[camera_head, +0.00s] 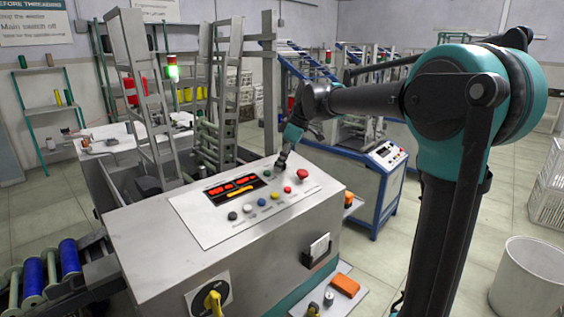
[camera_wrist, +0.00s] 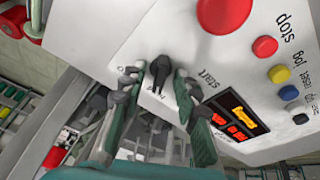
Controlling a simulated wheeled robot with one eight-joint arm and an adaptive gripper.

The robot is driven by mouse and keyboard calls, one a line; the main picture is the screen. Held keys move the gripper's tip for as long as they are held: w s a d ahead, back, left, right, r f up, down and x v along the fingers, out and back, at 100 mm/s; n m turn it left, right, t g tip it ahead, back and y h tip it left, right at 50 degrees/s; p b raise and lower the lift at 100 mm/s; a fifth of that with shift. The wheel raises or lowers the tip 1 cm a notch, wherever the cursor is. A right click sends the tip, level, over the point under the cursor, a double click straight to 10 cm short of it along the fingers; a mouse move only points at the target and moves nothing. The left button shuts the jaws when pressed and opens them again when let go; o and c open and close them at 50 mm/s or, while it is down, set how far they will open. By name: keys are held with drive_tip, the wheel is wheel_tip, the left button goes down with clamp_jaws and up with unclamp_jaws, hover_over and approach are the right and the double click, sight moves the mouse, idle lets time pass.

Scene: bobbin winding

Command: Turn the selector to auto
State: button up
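The selector (camera_wrist: 158,74) is a small black knob on the pale control panel (camera_wrist: 185,45) in the wrist view. Its pointer runs roughly up and down in the picture, slightly slanted. Lettering beside it is partly covered and too small to read surely. My gripper (camera_wrist: 156,84) is open, with one fingertip on each side of the knob; a gap shows on both sides.
Close to the selector are a large red mushroom button (camera_head: 302,173), a red stop button (camera_head: 287,189) and a green button (camera_head: 265,175). A lit display (camera_head: 236,187) and further coloured buttons lie left. A yellow-handled switch (camera_head: 213,303) is on the cabinet front.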

clamp_jaws()
drive_tip(key=shift+m, duration=0.3)
idle(0.3)
drive_tip(key=m+t, duration=0.1)
drive_tip(key=m, duration=0.4)
drive_tip(key=shift+s+m, duration=0.1)
drive_tip(key=shift+m, duration=0.2)
drive_tip(key=m, duration=0.3)
drive_tip(key=m+h, duration=0.1)
drive_tip(key=m, duration=0.2)
drive_tip(key=shift+a+t+h, duration=0.1)
drive_tip(key=shift+t+h, duration=0.2)
drive_tip(key=shift+t, duration=0.1)
unclamp_jaws()
